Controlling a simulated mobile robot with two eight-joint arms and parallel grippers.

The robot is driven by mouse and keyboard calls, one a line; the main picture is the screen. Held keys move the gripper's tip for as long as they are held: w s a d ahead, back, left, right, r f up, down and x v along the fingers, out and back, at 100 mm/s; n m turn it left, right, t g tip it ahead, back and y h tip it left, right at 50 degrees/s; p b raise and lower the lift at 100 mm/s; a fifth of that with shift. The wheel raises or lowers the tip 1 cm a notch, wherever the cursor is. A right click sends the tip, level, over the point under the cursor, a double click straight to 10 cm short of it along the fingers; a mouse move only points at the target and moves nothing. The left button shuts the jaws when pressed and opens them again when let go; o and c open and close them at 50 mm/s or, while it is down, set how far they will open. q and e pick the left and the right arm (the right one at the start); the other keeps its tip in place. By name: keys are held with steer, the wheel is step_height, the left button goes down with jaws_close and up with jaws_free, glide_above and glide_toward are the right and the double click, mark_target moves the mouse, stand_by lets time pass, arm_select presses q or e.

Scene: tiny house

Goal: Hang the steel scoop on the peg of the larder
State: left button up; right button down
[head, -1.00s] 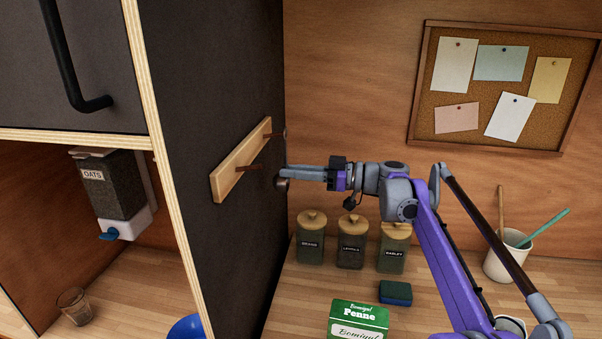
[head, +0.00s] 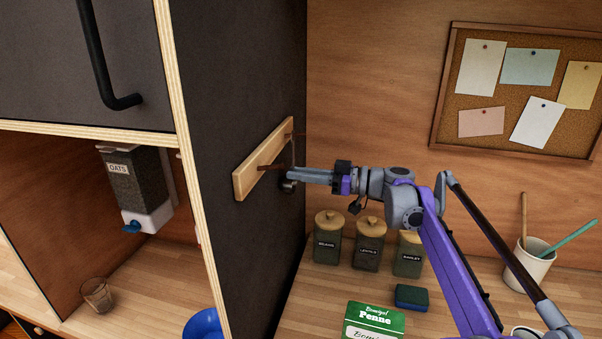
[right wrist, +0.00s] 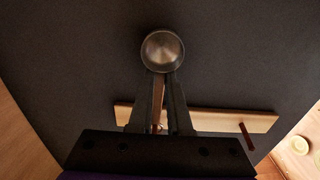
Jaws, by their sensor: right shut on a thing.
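The steel scoop (head: 288,186) is held by my right gripper (head: 291,175) beside the larder's dark side panel (head: 225,80). Its round bowl shows below the fingertips, and in the right wrist view the bowl (right wrist: 162,50) sits just beyond them. The gripper is at the near peg's tip in the picture; I cannot tell whether the scoop touches a peg. My left gripper is out of view.
A white cup (head: 528,268) with utensils is at right. Left of the panel are an oats dispenser (head: 138,190) and a glass (head: 97,294).

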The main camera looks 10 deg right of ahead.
stand_by(0.3)
steer(key=c, duration=0.8)
jaws_free()
